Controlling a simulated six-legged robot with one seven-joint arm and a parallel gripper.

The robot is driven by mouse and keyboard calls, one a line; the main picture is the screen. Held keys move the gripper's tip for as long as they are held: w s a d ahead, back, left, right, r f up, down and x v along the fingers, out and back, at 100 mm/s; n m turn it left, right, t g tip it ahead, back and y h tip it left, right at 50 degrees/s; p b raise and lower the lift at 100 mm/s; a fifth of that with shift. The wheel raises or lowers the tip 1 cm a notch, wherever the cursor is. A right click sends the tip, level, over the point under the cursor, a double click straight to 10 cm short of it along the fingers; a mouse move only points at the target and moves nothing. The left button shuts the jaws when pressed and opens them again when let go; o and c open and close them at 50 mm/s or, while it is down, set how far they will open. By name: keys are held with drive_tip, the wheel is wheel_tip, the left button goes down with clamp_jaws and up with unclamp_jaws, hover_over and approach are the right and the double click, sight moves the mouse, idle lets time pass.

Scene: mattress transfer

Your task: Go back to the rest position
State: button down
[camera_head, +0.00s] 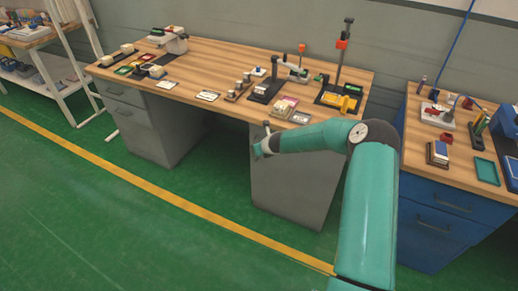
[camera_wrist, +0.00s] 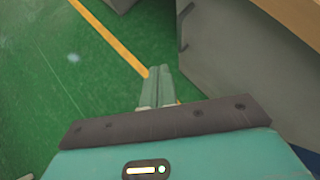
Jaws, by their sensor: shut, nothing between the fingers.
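My gripper (camera_head: 257,151) is at the end of my teal arm in the head view, in front of the long wooden workbench (camera_head: 215,55) and beside its right grey drawer cabinet (camera_head: 290,185). It is apart from the benchtop, at about the height of its front edge in the picture. In the wrist view my gripper (camera_wrist: 160,72) has its fingers together, with nothing between them. Below the fingers the green floor (camera_wrist: 80,75) shows, with a yellow line (camera_wrist: 108,38) running toward the fingertips.
A grey cabinet (camera_wrist: 230,60) and the wooden bench edge (camera_wrist: 298,15) lie right of my fingers in the wrist view. Several small items stand on the bench. A blue-drawer bench (camera_head: 440,205) is at the right. The floor at the left (camera_head: 80,220) is clear.

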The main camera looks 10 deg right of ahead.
drive_tip(key=s+a+r+n, duration=0.4)
drive_tip(key=s+r+n, duration=0.15)
drive_tip(key=r, duration=0.25)
drive_tip(key=s+a+r+n+g+y, duration=0.1)
drive_tip(key=s+a+r+n, duration=0.25)
drive_tip(key=r+n, duration=0.4)
drive_tip(key=s+a+r+n, duration=0.3)
drive_tip(key=s+r+n, duration=0.3)
drive_tip(key=r, duration=0.3)
drive_tip(key=s+r+n+g+h, duration=0.1)
drive_tip(key=s+r+n, duration=0.3)
drive_tip(key=s, duration=0.4)
drive_tip(key=s+r+n, duration=0.4)
drive_tip(key=s+r, duration=0.1)
drive_tip(key=s, duration=0.3)
drive_tip(key=s+d+n+h, duration=0.1)
drive_tip(key=s+d+n, duration=0.2)
drive_tip(key=s, duration=0.5)
drive_tip(key=s+d+r+n+g+h, duration=0.1)
drive_tip(key=s+d+n, duration=0.2)
drive_tip(key=s, duration=0.5)
drive_tip(key=shift+s+r, duration=0.25)
drive_tip(key=shift+s, duration=0.15)
